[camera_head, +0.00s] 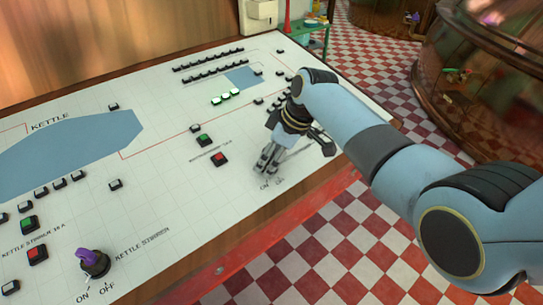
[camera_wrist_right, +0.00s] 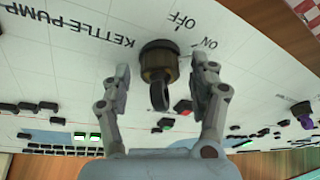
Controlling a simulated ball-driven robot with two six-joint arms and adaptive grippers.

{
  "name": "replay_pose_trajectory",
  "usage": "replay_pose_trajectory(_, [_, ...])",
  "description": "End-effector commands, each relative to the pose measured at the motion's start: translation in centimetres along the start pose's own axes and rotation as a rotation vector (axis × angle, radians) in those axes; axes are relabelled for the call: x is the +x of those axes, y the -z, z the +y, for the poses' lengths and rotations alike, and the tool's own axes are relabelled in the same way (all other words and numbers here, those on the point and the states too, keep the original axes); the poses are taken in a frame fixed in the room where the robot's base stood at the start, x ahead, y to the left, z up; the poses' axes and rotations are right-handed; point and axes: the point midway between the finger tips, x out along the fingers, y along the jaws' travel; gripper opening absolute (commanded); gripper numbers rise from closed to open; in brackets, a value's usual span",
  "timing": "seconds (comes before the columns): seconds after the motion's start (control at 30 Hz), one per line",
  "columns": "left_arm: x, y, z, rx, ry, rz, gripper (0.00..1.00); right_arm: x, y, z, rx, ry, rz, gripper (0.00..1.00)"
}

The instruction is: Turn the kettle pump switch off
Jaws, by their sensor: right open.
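The kettle pump switch (camera_wrist_right: 158,66) is a round dark brass-brown knob with a black handle. It shows in the right wrist view below the "KETTLE PUMP" lettering, with "ON" and "OFF" marks beside it. My right gripper (camera_wrist_right: 164,76) is open, with one finger on each side of the switch and visible gaps between. In the head view my right gripper (camera_head: 267,164) points down at the panel's right front part and hides most of the switch. "ON" and "OFF" lettering shows just below the fingertips. I cannot tell which mark the handle points to. My left gripper is not in view.
The white control panel (camera_head: 160,160) has several buttons. A second switch with a purple handle (camera_head: 93,260) is at the front left. Green and red buttons (camera_head: 203,140) are left of my right gripper. A red rail (camera_head: 225,268) edges the front. A copper kettle (camera_head: 480,110) stands right.

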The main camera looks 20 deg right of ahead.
Motion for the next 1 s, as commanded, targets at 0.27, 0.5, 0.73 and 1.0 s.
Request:
replay_pose_trajectory(0.27, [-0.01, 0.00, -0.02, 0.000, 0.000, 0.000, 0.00, -0.03, 0.00, -0.01, 0.000, 0.000, 0.000, 0.34])
replay_pose_trajectory(0.5, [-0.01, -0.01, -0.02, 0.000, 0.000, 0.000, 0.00, -0.03, -0.01, -0.02, 0.000, 0.000, 0.000, 0.06])
replay_pose_trajectory(0.73, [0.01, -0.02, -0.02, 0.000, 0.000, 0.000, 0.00, -0.02, -0.02, 0.00, -0.010, 0.005, 0.000, 0.06])
replay_pose_trajectory(1.0, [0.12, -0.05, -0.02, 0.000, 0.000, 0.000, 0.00, -0.01, 0.00, 0.07, -0.078, 0.034, 0.000, 0.06])
